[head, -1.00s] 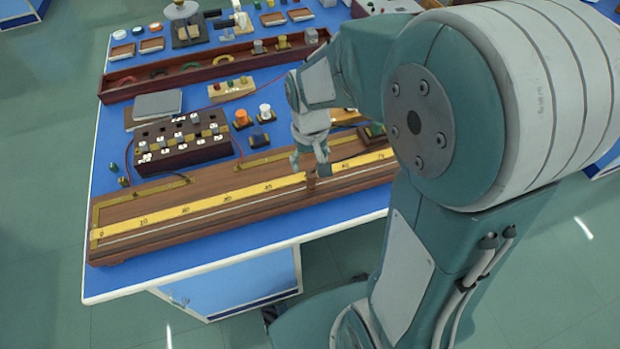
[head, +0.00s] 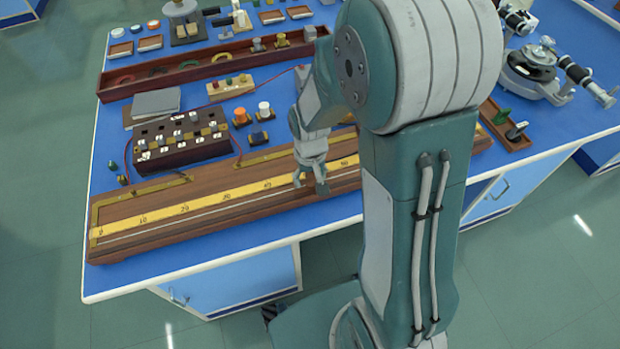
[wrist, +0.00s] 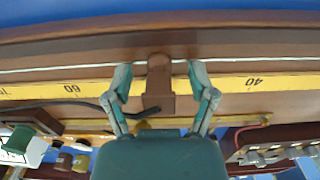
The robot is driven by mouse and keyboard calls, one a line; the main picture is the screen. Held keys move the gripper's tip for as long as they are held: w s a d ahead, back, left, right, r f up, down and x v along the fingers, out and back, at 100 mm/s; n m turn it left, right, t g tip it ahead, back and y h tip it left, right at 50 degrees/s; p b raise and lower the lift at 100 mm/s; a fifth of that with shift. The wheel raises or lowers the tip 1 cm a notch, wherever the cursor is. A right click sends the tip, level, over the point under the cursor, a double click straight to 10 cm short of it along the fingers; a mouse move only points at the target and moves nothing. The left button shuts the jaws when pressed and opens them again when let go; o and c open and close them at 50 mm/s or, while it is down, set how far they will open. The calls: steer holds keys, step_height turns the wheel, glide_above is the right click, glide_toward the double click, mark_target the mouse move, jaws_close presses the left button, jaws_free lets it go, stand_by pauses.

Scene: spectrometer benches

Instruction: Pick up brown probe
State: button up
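The brown probe (wrist: 159,82) stands on the long wooden board with the yellow scale (wrist: 232,84), between the 40 and 60 marks in the wrist view. My gripper (wrist: 160,74) is open, with one finger on each side of the probe and a visible gap on both sides. In the head view my gripper (head: 310,184) points down low over the board (head: 130,245), right of the 40 mark. The probe is largely hidden there by the fingers.
A dark block with several white-marked sockets (head: 182,142) stands behind the board at left. A long red-brown tray (head: 205,65) lies further back. An optical instrument (head: 540,70) stands at right. Blue table is bare along the front edge.

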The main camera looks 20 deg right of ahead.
jaws_close()
steer(key=shift+r, duration=0.15)
